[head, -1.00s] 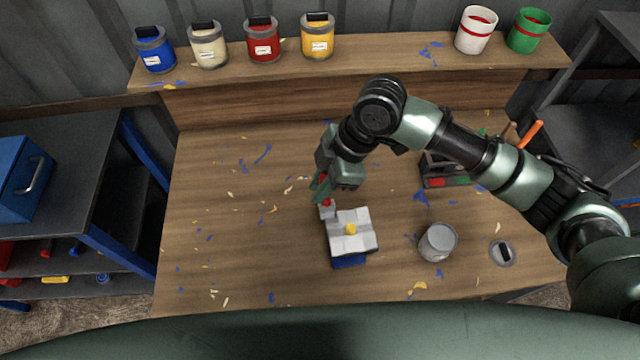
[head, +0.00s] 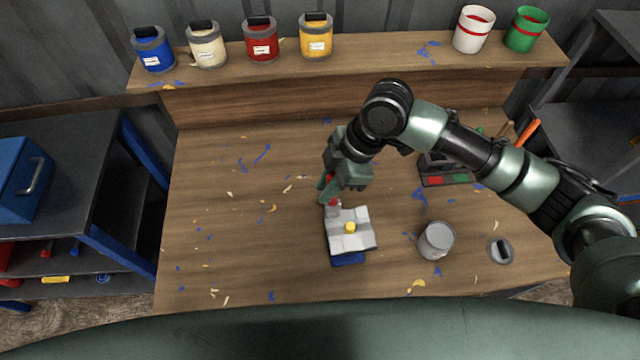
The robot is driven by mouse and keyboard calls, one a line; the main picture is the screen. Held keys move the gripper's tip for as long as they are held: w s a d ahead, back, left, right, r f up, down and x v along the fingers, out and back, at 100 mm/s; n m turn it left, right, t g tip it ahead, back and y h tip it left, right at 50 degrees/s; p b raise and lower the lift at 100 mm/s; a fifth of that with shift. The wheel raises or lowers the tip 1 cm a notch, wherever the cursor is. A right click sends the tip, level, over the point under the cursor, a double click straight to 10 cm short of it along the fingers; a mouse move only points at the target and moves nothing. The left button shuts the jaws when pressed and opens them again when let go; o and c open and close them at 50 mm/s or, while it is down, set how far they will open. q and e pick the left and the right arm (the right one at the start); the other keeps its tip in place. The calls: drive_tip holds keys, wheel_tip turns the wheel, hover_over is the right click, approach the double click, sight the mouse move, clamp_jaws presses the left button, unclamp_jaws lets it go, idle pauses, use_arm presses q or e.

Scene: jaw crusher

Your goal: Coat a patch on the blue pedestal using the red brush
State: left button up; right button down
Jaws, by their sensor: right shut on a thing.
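The blue pedestal (head: 348,258) stands on the workbench, mostly hidden under a light grey block-like part (head: 351,242) with a yellow spot (head: 350,228) on top. My right gripper (head: 328,190) is shut on the red brush (head: 332,205), pointing down at the far left corner of the grey part. The brush's pale head is at that corner; I cannot tell whether it touches. An open grey can (head: 436,241) stands to the right, with its lid (head: 500,251) lying farther right. My left gripper is not in view.
A dark holder (head: 445,180) with coloured pieces and handles stands behind the can, under my right arm. Paint cans (head: 262,42) and two pots (head: 473,30) line the back shelf. The bench's left half is clear apart from paint flecks.

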drive_tip(key=shift+d, duration=4.05)
drive_tip(key=a, duration=0.9)
drive_tip(key=shift+s+a, duration=0.15)
drive_tip(key=shift+a, duration=0.25)
wheel_tip(320, 180, up, 5)
drive_tip(key=shift+f, duration=0.1)
